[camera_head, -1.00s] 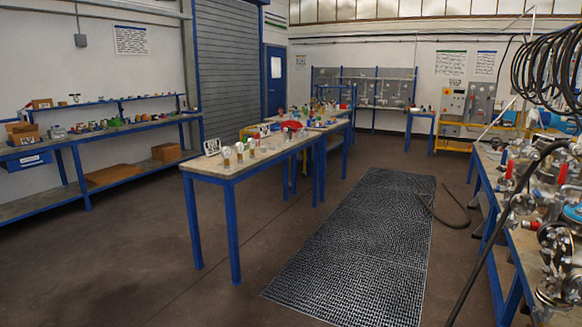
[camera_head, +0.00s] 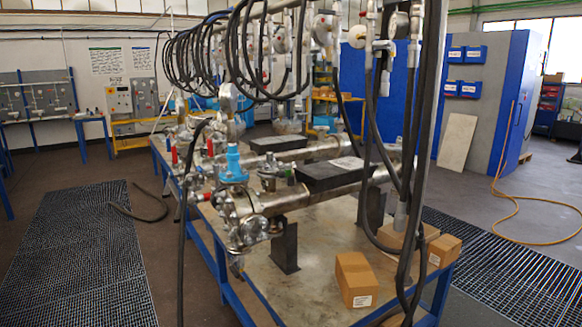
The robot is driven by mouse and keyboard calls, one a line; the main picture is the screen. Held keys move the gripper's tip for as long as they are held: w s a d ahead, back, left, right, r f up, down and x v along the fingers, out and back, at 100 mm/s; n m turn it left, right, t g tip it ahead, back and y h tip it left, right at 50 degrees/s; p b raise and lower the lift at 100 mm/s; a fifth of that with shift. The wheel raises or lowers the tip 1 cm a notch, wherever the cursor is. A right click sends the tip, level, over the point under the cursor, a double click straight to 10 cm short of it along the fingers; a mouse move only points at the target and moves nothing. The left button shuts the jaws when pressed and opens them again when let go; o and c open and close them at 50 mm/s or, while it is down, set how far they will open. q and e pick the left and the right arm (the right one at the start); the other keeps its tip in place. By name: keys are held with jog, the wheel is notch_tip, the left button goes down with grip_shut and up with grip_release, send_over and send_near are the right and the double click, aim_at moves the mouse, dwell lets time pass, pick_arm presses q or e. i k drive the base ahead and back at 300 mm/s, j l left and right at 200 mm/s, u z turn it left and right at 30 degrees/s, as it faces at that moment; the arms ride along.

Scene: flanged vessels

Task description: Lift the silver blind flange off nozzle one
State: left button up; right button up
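A horizontal silver vessel (camera_head: 290,200) lies on a blue-framed workbench (camera_head: 320,262), held up by dark supports. A bright blue fitting (camera_head: 233,166) stands on top near its left end. Next to it is a short upright silver nozzle with a flange-like top (camera_head: 268,172). More silver flanged parts (camera_head: 248,228) cluster at the vessel's left end. I cannot tell which flange is the silver blind flange or which nozzle is number one. Neither of my grippers is in view.
Black hoses (camera_head: 392,150) hang from an overhead rail in front of the vessels. Cardboard boxes (camera_head: 356,278) sit at the bench's front right. Floor grating (camera_head: 80,260) and a loose black hose (camera_head: 140,212) lie left. An orange hose (camera_head: 500,195) crosses the right floor.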

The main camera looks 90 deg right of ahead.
aim_at(270, 155)
jog(key=z, duration=2.65)
jog(key=j+u, duration=0.1)
jog(key=u, duration=1.25)
jog(key=i+j+u, duration=0.15)
jog(key=j, duration=0.25)
jog(key=i+j+u, duration=0.15)
jog(key=j, duration=0.25)
jog(key=i+j+u, duration=0.2)
jog(key=j, duration=0.2)
jog(key=j+u, duration=0.15)
jog(key=j, duration=0.2)
jog(key=i+j+u, duration=0.15)
jog(key=i+j+z, duration=0.3)
jog(key=i, duration=0.35)
jog(key=i+j+z, duration=0.3)
jog(key=i, duration=0.35)
jog(key=i+j+z, duration=0.3)
jog(key=i+j, duration=0.25)
jog(key=i+l+z, duration=0.2)
jog(key=z, duration=0.2)
jog(key=i+l+z, duration=0.1)
jog(key=i+z, duration=0.9)
jog(key=z, duration=0.2)
jog(key=i+j+z, duration=0.2)
jog(key=z, duration=0.2)
jog(key=i+j, duration=0.05)
jog(key=i, duration=0.05)
